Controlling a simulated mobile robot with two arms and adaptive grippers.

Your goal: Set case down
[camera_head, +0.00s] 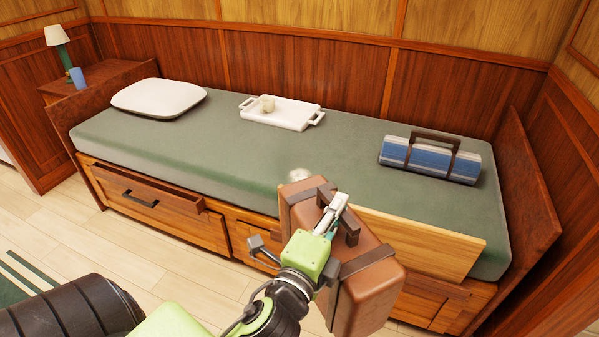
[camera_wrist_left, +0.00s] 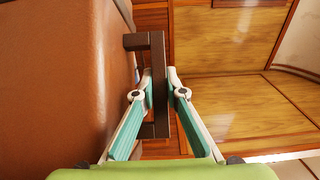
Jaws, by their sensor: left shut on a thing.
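The brown case (camera_head: 368,291) with dark straps hangs in front of the bunk, tilted in the head view. It covers part of the bunk's front edge. My left gripper (camera_head: 335,212) is at the case's dark handle (camera_head: 352,226) and is shut on it. In the left wrist view the two fingers of the left gripper (camera_wrist_left: 161,92) close on the dark handle (camera_wrist_left: 158,125). The case's brown side (camera_wrist_left: 60,80) fills the left of that view. Whether the case touches the bunk is hidden. My right gripper is in neither view.
A wooden board (camera_head: 420,240) edges the bunk at right. A drawer (camera_head: 140,197) stands partly open.

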